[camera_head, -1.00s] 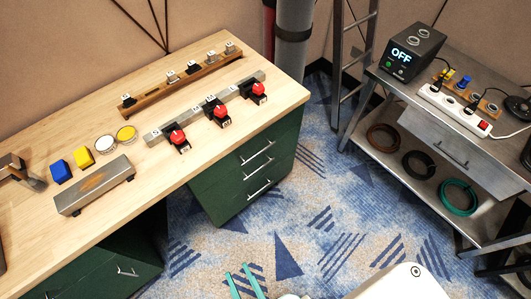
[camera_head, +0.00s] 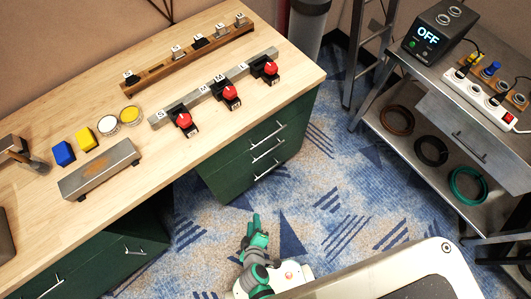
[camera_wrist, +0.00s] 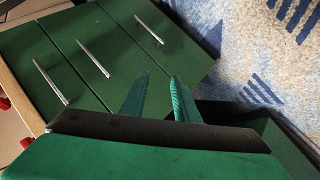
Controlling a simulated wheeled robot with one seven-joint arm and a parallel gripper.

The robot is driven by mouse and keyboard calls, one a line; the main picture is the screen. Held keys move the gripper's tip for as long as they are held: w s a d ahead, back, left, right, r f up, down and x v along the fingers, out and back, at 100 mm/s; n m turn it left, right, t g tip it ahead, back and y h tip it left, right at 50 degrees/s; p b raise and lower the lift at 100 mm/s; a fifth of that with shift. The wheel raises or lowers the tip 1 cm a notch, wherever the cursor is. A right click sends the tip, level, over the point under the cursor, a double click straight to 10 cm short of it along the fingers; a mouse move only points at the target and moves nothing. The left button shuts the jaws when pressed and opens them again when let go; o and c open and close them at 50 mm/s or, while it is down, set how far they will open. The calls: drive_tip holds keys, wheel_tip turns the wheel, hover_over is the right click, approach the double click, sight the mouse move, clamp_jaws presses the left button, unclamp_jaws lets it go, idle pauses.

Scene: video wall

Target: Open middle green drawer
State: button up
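A dark green cabinet under the bench has three stacked drawers with silver bar handles, all closed. The middle green drawer (camera_head: 248,164) has its handle at mid-height in the head view; in the wrist view, this drawer (camera_wrist: 77,62) lies between the other two. My gripper (camera_head: 255,217) is over the floor in front of the cabinet, apart from the handles. In the wrist view, its two green fingers (camera_wrist: 160,76) are spread with nothing between them, pointing toward the drawer fronts.
The wooden bench (camera_head: 105,101) holds red-knobbed switches, blocks and a metal box. Another green drawer unit (camera_head: 128,246) stands under its left part. A metal cart (camera_head: 440,122) is at right. Patterned carpet (camera_head: 330,190) lies open between them. A dark green box-like shape (camera_wrist: 275,135) is partly hidden.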

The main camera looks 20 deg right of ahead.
drive_tip(key=w+d+f+n+h, duration=0.2)
drive_tip(key=w+f, duration=0.2)
drive_tip(key=w, duration=0.1)
drive_tip(key=n+h, duration=0.4)
drive_tip(key=h, duration=0.4)
approach(266, 153)
drive_tip(key=shift+m, duration=0.3)
drive_tip(key=x, duration=1)
drive_tip(key=shift+w+f, duration=0.1)
drive_tip(key=shift+f, duration=0.15)
drive_tip(key=shift+c, duration=0.7)
clamp_jaws()
